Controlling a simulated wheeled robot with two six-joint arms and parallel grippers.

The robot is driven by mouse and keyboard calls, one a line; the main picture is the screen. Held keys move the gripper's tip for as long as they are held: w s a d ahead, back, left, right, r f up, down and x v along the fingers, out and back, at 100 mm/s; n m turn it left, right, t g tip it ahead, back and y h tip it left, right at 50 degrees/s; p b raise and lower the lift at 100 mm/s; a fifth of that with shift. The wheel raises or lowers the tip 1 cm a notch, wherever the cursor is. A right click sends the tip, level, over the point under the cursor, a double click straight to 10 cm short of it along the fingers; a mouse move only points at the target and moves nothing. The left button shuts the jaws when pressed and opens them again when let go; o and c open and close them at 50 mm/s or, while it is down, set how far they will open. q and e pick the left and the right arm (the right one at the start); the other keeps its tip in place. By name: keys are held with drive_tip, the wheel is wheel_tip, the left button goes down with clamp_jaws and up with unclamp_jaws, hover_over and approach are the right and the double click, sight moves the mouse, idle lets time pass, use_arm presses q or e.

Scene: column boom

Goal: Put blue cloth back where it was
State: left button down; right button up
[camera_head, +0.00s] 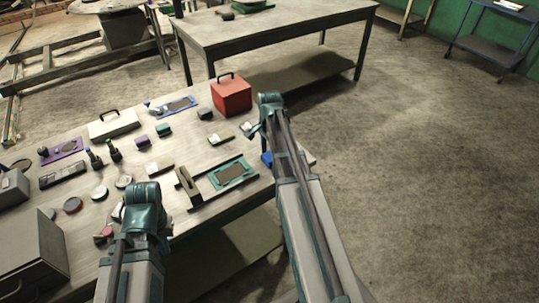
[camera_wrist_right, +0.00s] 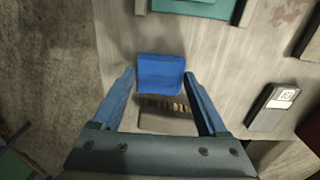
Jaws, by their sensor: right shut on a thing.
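The blue cloth (camera_wrist_right: 160,75) is a bright blue folded block between the fingertips of my right gripper (camera_wrist_right: 159,80) in the right wrist view. The gripper is shut on it, one finger at each side. In the head view the blue cloth (camera_head: 266,159) shows partly beside my right forearm, at the right edge of the workbench (camera_head: 215,205). I cannot tell whether the cloth touches the bench. My left gripper (camera_head: 124,212) is low over the front of the bench, its fingers mostly hidden behind its own arm.
A pale block with a row of yellowish bristles (camera_wrist_right: 164,104) lies just below the cloth in the wrist view. A teal tray (camera_head: 232,174) is left of the cloth. A red box (camera_head: 231,95) stands at the back. Several small items crowd the bench's left. Open floor lies right.

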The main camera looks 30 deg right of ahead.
sight(269, 156)
drive_tip(key=shift+f, duration=0.15)
drive_tip(key=o, duration=1.1)
wheel_tip(269, 156, up, 12)
drive_tip(key=p, duration=1.2)
drive_tip(key=shift+r, duration=0.2)
drive_tip(key=shift+a, duration=0.1)
